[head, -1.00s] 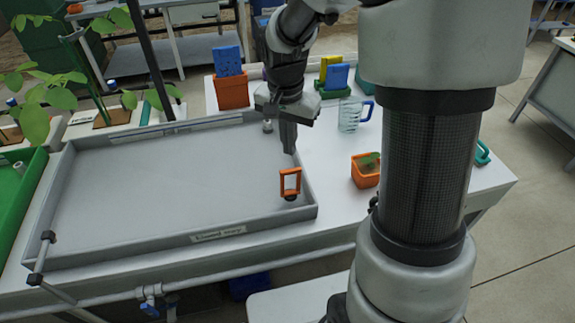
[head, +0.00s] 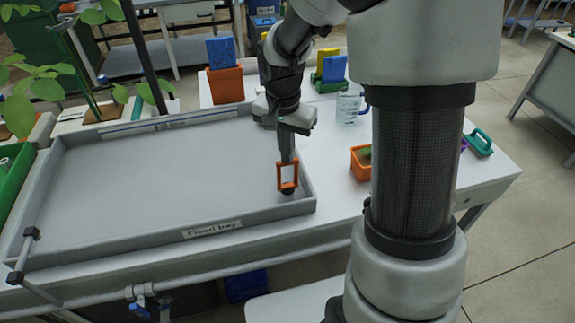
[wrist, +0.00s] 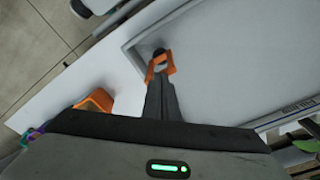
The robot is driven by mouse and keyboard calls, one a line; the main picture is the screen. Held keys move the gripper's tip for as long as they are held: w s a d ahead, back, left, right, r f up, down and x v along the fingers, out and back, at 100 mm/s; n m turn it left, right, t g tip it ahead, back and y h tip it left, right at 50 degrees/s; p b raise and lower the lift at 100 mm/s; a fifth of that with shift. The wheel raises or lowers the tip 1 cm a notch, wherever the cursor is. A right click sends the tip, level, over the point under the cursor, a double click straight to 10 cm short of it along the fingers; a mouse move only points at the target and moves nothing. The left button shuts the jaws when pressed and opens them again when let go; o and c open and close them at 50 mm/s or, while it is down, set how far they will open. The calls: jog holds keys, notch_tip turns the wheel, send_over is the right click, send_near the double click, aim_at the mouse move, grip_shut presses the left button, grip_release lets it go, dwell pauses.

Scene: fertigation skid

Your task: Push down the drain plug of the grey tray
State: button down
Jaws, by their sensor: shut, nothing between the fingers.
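The grey tray (head: 160,179) is a shallow, wide tray on the white table, with a label on its front wall. The drain plug (head: 288,175) has an orange loop handle on a dark base and stands upright near the tray's front right corner. In the wrist view, its orange handle (wrist: 163,66) shows at the fingertips. My gripper (head: 287,160) is shut and points down at the top of the handle. The fingertips look at or very near the handle's top bar; I cannot tell whether they touch. The gripper (wrist: 160,84) hides part of the handle in the wrist view.
An orange pot (head: 360,163) with a seedling and a clear jug (head: 349,106) stand right of the tray. Orange (head: 225,85) and green holders with blue and yellow pieces stand behind. A teal-handled item (head: 479,142) lies at the right.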

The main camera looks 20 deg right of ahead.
notch_tip(320, 180, down, 3)
jog(key=b, duration=0.2)
jog(key=shift+f+b, duration=0.2)
jog(key=shift+b, duration=0.15)
jog(key=shift+s+f+b, duration=0.35)
jog(key=shift+s+f, duration=0.05)
jog(key=shift+f, duration=0.2)
jog(key=shift+s+a+r, duration=0.2)
jog(key=shift+s+a, duration=0.3)
jog(key=shift+a, duration=0.05)
jog(key=shift+s+a+r, duration=0.15)
jog(key=shift+s+a, duration=0.3)
jog(key=shift+a, duration=0.1)
notch_tip(320, 180, up, 17)
jog(key=s+a+p, duration=0.1)
jog(key=p, duration=0.2)
jog(key=shift+r, duration=0.15)
